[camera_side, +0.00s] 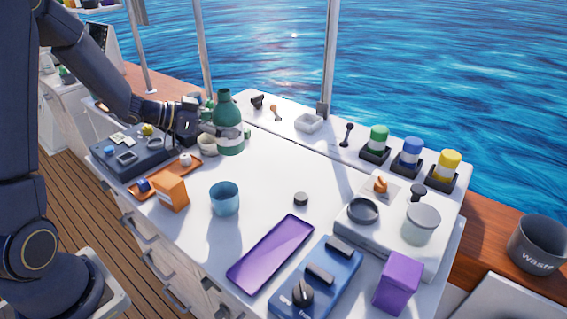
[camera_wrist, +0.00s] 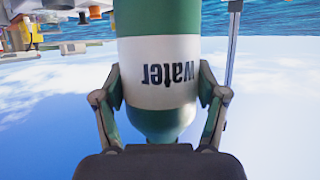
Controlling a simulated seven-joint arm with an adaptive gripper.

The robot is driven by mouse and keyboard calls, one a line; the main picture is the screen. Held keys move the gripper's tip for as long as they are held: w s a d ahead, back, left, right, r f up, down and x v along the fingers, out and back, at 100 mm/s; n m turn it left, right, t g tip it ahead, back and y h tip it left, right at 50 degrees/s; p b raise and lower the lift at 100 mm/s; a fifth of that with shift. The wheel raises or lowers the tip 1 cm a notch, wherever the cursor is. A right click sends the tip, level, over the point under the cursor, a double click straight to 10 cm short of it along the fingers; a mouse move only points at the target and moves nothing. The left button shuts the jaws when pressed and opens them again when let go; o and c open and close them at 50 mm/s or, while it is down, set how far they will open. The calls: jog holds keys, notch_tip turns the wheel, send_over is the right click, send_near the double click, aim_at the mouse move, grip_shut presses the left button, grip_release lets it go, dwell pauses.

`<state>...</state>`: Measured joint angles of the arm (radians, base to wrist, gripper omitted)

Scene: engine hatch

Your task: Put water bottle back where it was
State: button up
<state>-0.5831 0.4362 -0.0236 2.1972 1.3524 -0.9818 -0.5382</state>
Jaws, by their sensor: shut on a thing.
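The water bottle (camera_side: 229,122) is dark green with a white band. It stands upright near the back left of the white worktop in the side view, and I cannot tell whether its base touches the surface. In the wrist view the bottle (camera_wrist: 160,75) appears upside down, with "water" on its white band. My gripper (camera_side: 205,122) comes from the left and is shut on the bottle. The wrist view shows its two fingers (camera_wrist: 160,100) on either side of the bottle.
An orange tray (camera_side: 140,190), an orange box (camera_side: 171,194) and a blue cup (camera_side: 225,198) stand nearer the front.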

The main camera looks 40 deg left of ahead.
jog(key=shift+w+a+f, duration=0.3)
jog(key=shift+w+f, duration=1.75)
jog(key=shift+w+a+f, duration=0.25)
jog(key=shift+w+f, duration=1.8)
jog(key=shift+w, duration=0.05)
jog(key=shift+w+a+f, duration=0.3)
jog(key=shift+w+f, duration=1.75)
jog(key=o, duration=1.4)
jog(key=shift+f, duration=0.15)
jog(key=shift+o, duration=0.2)
